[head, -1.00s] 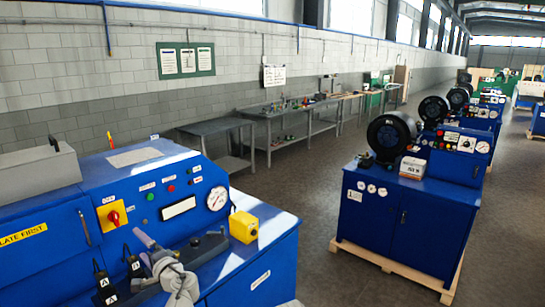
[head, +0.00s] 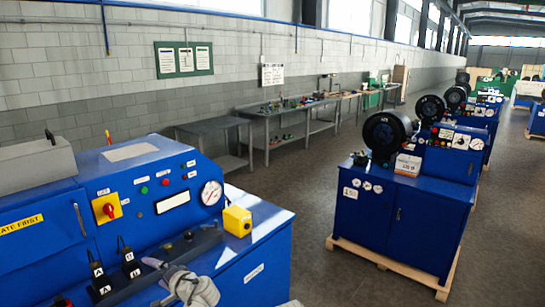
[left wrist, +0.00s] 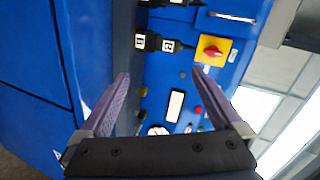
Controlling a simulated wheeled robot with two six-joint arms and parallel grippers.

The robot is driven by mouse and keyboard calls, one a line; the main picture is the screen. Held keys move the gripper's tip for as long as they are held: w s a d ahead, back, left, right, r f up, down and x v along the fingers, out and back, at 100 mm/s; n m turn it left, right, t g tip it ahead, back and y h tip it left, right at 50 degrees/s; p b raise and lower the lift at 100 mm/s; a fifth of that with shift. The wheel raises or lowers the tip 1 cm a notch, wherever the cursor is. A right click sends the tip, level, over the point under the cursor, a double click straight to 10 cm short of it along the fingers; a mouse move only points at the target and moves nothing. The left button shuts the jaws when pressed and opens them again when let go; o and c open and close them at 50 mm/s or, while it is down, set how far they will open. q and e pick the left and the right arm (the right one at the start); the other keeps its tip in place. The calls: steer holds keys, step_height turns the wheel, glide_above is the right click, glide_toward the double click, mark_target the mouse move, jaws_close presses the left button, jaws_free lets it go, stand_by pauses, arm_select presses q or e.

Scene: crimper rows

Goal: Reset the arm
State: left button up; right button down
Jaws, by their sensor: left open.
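My left gripper (head: 163,265) is low in the head view, in front of the blue machine's (head: 262,228) control panel. In the left wrist view its two purple-grey fingers (left wrist: 158,74) are spread apart with nothing between them. Beyond them lie the blue panel, a red knob on a yellow plate (left wrist: 212,51) and a white display (left wrist: 175,105). The knob plate also shows in the head view (head: 107,208). Much of the left arm is cut off by the bottom edge of the head view. My right gripper is not in view.
Black labelled plugs (head: 130,264) stand on the machine's ledge left of the gripper. A yellow box (head: 237,220) sits at the ledge's right. Another blue machine (head: 385,222) stands on a pallet to the right, across open floor (head: 310,195). Workbenches (head: 285,112) line the wall.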

arm_select(q)
steer(key=s+d+f+g+h+b, duration=0.2)
steer(key=s+d+f+g+h, duration=0.2)
steer(key=s+d+f, duration=0.5)
steer(key=s+d+f+n+g+h+b, duration=0.1)
steer(key=s+d+f+g+h, duration=0.3)
steer(key=s+d+f, duration=0.6)
steer(key=d+f+h+b, duration=0.1)
steer(key=d+h, duration=0.1)
steer(key=d, duration=0.5)
steer(key=shift+d+g+h, duration=0.3)
steer(key=shift+d+g, duration=0.05)
steer(key=shift+g, duration=0.05)
steer(key=shift+c, duration=0.4)
